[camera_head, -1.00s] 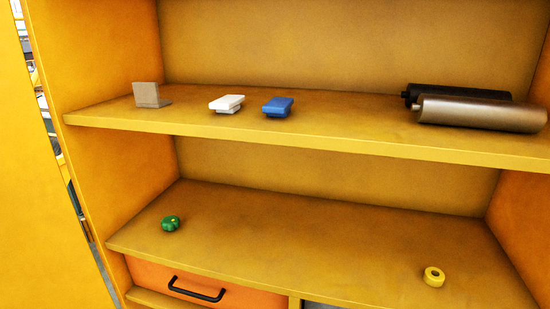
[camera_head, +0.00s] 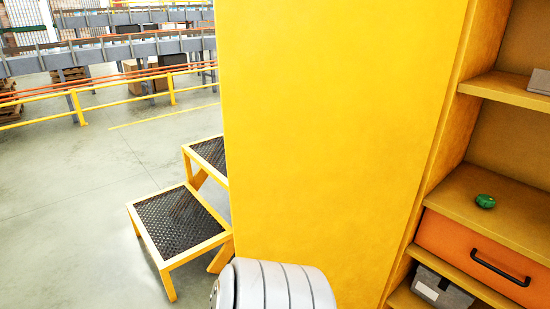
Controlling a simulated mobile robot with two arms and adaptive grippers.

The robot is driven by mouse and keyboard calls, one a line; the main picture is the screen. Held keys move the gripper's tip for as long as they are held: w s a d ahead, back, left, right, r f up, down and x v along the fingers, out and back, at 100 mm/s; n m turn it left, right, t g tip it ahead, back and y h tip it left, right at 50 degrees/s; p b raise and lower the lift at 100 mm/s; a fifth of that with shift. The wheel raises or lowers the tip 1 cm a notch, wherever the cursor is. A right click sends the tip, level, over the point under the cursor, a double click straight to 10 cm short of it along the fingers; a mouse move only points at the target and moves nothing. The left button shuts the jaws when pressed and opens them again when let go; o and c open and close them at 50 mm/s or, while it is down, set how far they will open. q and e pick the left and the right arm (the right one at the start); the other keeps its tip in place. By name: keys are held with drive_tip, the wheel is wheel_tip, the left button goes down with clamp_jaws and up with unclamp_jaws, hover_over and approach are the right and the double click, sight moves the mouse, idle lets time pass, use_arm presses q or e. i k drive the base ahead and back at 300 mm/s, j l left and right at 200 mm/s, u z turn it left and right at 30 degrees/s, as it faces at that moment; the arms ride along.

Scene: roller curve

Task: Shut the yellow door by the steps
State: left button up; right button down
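The yellow door (camera_head: 345,120) fills the middle of the head view as a large flat panel. It stands open at the left side of the yellow cabinet (camera_head: 473,140), whose shelves show to its right. The yellow steps (camera_head: 185,220) with dark textured treads stand on the floor just left of the door, partly hidden behind it. A light grey ringed link of my arm shows at the bottom, in front of the door. Neither gripper is in view. Whether my arm touches the door cannot be told.
A green knob-like part (camera_head: 485,201) lies on a shelf above an orange drawer (camera_head: 470,250) with a black handle. A grey bin (camera_head: 440,288) sits below. Open grey floor (camera_head: 70,220) lies left of the steps. Yellow railings (camera_head: 125,95) and conveyors (camera_head: 110,48) stand behind.

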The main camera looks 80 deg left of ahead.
sight(331, 109)
drive_tip(key=k+j+z, duration=0.25)
drive_tip(key=k+j, duration=1.2)
drive_tip(key=i+j, duration=0.1)
drive_tip(key=j, duration=0.6)
drive_tip(key=i+j, duration=0.1)
drive_tip(key=j, duration=1.25)
drive_tip(key=k+j+u, duration=0.1)
